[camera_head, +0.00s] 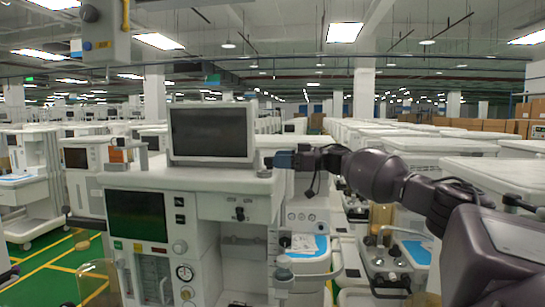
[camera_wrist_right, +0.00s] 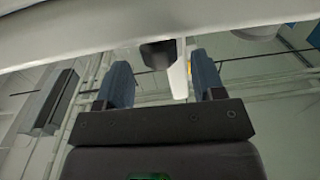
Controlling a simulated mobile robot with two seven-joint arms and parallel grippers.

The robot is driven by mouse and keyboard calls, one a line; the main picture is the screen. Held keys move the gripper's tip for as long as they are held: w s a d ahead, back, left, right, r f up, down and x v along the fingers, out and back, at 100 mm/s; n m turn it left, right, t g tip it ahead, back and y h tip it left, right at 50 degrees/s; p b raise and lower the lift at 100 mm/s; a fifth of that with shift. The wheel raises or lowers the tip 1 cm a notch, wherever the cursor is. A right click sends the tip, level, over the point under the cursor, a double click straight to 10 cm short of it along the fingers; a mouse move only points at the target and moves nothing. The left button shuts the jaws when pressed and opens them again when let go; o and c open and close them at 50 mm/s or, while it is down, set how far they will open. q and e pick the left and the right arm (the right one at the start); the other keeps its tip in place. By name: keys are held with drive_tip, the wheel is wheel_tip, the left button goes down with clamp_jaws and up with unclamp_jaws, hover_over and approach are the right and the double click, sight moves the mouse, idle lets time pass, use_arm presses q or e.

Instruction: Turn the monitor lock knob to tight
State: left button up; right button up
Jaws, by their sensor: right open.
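The monitor (camera_head: 211,133) is a dark screen in a pale frame, standing on top of the white anaesthesia cart (camera_head: 215,182). My right gripper (camera_head: 275,161) reaches in from the right, at the lower right of the monitor, just above the cart top. In the right wrist view my right gripper (camera_wrist_right: 161,82) is open, with its two blue-grey fingers apart. A dark knob (camera_wrist_right: 157,54) shows beyond and between the fingertips, beside a white upright part. I see no contact between it and the fingers. In the head view the knob cannot be made out. My left gripper is not in view.
A second dark screen (camera_head: 137,215) and several dials are on the cart's front. Another cart (camera_head: 400,250) stands close on the right, under my right arm. A pale edge (camera_wrist_right: 80,40) crosses the upper right wrist view above the fingers.

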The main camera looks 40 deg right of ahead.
drive_tip(key=shift+x, duration=1.3)
drive_tip(key=c, duration=0.9)
